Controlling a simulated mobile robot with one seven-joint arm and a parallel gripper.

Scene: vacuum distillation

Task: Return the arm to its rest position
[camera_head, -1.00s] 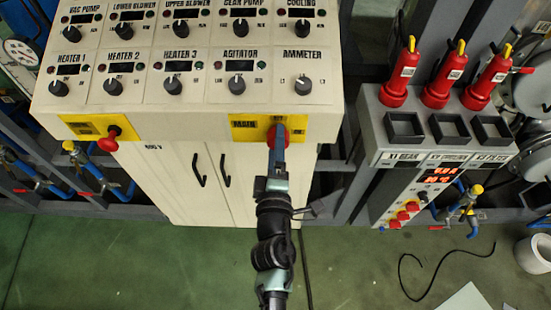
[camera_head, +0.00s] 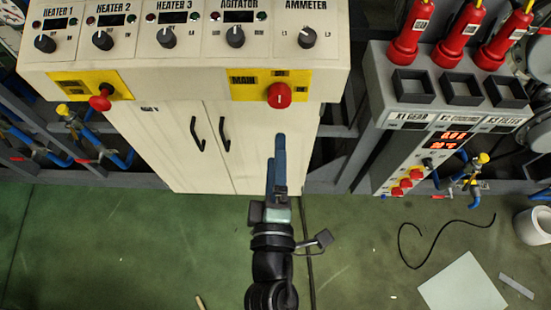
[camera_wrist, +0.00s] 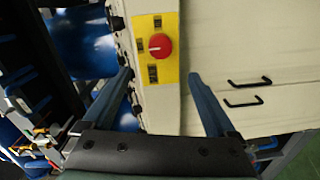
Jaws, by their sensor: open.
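My gripper (camera_head: 276,165) is in front of the lower part of the cream control cabinet (camera_head: 170,170), below its red MAIN knob (camera_head: 279,95) on a yellow plate. In the wrist view my gripper (camera_wrist: 160,82) has its two blue fingers spread wide with nothing between them. The red knob (camera_wrist: 160,45) shows there ahead of the fingers, apart from them. My arm (camera_head: 272,270) reaches up from the bottom of the head view.
A second red knob (camera_head: 100,98) sits on the cabinet's left. A grey stand (camera_head: 440,100) with red plugs is to the right. A black cable (camera_head: 425,245), a pale sheet (camera_head: 463,285) and a white cylinder (camera_head: 533,225) are on the green floor (camera_head: 120,250).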

